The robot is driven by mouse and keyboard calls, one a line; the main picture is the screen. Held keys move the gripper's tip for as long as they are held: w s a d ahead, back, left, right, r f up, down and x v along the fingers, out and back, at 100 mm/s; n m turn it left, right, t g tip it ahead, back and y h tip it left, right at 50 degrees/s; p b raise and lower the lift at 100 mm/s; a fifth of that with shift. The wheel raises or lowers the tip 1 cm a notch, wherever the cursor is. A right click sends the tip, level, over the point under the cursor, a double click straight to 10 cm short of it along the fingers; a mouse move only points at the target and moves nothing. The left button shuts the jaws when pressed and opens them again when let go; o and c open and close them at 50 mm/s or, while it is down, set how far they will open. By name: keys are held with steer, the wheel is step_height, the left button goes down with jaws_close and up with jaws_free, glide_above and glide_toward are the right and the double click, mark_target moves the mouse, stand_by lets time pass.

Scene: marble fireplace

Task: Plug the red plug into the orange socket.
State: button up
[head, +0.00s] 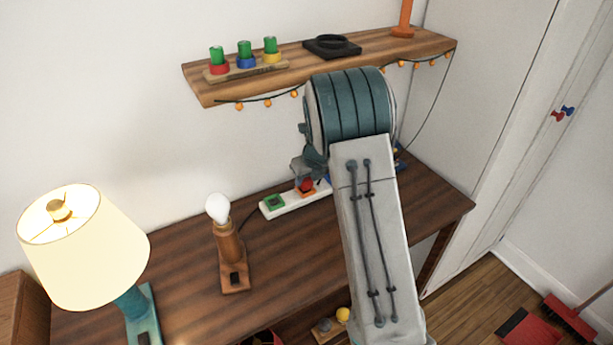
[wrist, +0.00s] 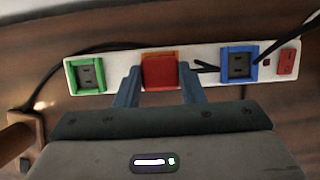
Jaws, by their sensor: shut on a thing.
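The red plug (wrist: 160,74) is between the two blue fingers of my gripper (wrist: 160,88), which is shut on it. The plug covers most of the orange socket (wrist: 160,53), whose rim shows above the plug in the wrist view. I cannot tell how deep the plug sits or whether it is inserted. In the head view, the red plug (head: 306,184) is at the orange socket (head: 308,193) on the white power strip (head: 285,207). My arm hides the strip's right part there.
The strip also has a green socket (wrist: 88,75), a blue socket (wrist: 239,64) and a red switch (wrist: 287,62). A bulb lamp (head: 229,245) and a shaded lamp (head: 85,247) stand left on the wooden table (head: 180,285). A shelf (head: 430,43) hangs above.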

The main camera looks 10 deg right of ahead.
steer(key=shift+f+b, duration=0.35)
steer(key=shift+f, duration=0.25)
stand_by(0.3)
steer(key=o, duration=1.1)
steer(key=v, duration=1.3)
steer(key=shift+s+d+r+p, duration=0.1)
steer(key=shift+s+r+p, duration=0.1)
steer(key=shift+r+p, duration=0.2)
steer(key=shift+s, duration=0.1)
steer(key=s+r+n, duration=0.1)
steer(key=s+n, duration=0.9)
steer(key=s+a+r+n+g+h, duration=0.1)
steer(key=s+n, duration=0.9)
steer(key=n, duration=0.1)
steer(key=s+a+r+n, duration=0.1)
steer(key=s+r+n, duration=0.1)
steer(key=s+n, duration=0.9)
steer(key=shift+r, duration=0.15)
